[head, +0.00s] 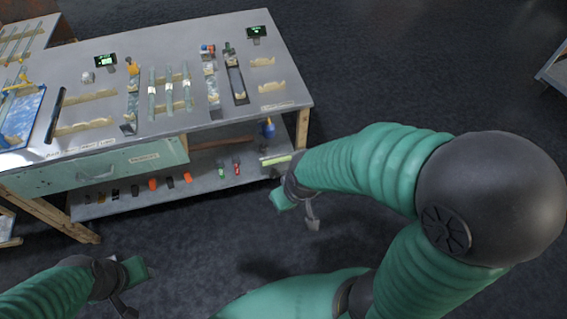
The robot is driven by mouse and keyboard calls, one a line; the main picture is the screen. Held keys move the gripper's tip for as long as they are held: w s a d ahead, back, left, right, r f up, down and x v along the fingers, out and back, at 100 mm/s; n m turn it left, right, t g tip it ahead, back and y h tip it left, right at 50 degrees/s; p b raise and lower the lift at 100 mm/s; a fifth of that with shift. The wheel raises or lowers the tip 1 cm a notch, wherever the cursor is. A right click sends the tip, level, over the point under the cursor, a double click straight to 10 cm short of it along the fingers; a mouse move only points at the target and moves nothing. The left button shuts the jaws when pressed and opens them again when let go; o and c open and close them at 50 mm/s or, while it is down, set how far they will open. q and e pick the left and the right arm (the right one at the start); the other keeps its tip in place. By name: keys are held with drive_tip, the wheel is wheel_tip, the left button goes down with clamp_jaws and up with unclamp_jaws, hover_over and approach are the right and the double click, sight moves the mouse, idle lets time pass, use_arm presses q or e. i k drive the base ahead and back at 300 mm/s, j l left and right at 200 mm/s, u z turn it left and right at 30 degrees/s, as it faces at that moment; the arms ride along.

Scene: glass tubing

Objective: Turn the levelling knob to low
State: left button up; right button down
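I cannot tell for certain which part is the levelling knob, and no "low" mark is readable at this size. A small pale knob-like piece (88,77) sits on the grey bench top (110,140), left of a small black box with a green display (105,60). A strip with a red and blue fitting (208,50) lies farther right. My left gripper (138,290) is at the lower left, in front of the bench and apart from it, with its fingers spread and empty. My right gripper (297,212) is off the bench's front right corner, also spread and empty.
Glass tubes (169,90) and pale holders (85,126) lie on the bench. A second green display (257,32) stands at the back right. A drawer (125,165) and a lower shelf (200,184) with small coloured tools are below.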

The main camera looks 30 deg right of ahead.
sight(274, 172)
drive_tip(key=i+z, duration=0.45)
drive_tip(key=z, duration=0.25)
drive_tip(key=i+j+z, duration=0.1)
drive_tip(key=i+z, duration=0.25)
drive_tip(key=k, duration=0.1)
